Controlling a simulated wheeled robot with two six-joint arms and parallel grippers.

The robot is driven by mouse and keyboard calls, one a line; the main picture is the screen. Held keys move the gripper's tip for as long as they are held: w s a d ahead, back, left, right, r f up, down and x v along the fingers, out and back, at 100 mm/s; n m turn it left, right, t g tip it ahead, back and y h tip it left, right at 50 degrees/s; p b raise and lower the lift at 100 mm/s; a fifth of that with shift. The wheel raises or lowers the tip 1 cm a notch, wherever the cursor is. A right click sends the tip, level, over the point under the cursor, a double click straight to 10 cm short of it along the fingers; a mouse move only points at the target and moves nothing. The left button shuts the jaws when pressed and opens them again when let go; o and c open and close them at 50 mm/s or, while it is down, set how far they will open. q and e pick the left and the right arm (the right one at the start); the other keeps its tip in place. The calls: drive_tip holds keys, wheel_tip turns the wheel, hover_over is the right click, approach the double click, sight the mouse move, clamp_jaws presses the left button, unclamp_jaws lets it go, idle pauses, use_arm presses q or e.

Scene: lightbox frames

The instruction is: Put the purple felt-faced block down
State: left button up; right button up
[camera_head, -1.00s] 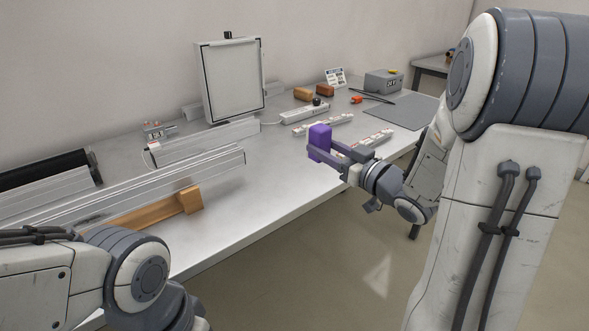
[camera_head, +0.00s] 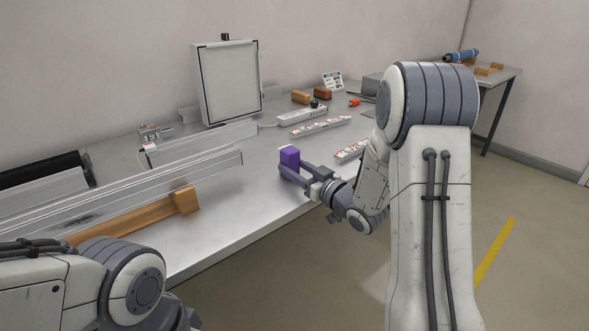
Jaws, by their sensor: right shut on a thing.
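The purple felt-faced block (camera_head: 290,159) is upright between the fingers of my right gripper (camera_head: 290,174), with a pale patch along its top edge. My right gripper is shut on it, reaching in from the right over the front part of the grey metal table (camera_head: 235,215). I cannot tell whether the block's underside touches the table, as the fingers hide its lower part. Only links of my left arm show at the lower left; my left gripper is out of view.
Long aluminium profiles (camera_head: 130,195) and a wooden piece (camera_head: 185,201) lie left of the block. A white framed panel (camera_head: 230,85) stands behind. Power strips (camera_head: 320,127) lie behind and to the right. The table between the wooden piece and the block is bare.

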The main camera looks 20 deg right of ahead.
drive_tip(key=shift+f, duration=0.15)
drive_tip(key=o, duration=1.1)
drive_tip(key=shift+o, duration=0.4)
drive_tip(key=shift+r, duration=0.25)
drive_tip(key=v, duration=0.9)
drive_tip(key=shift+w+d, duration=0.1)
drive_tip(key=shift+b+v, duration=1.6)
drive_tip(key=shift+b, duration=1.15)
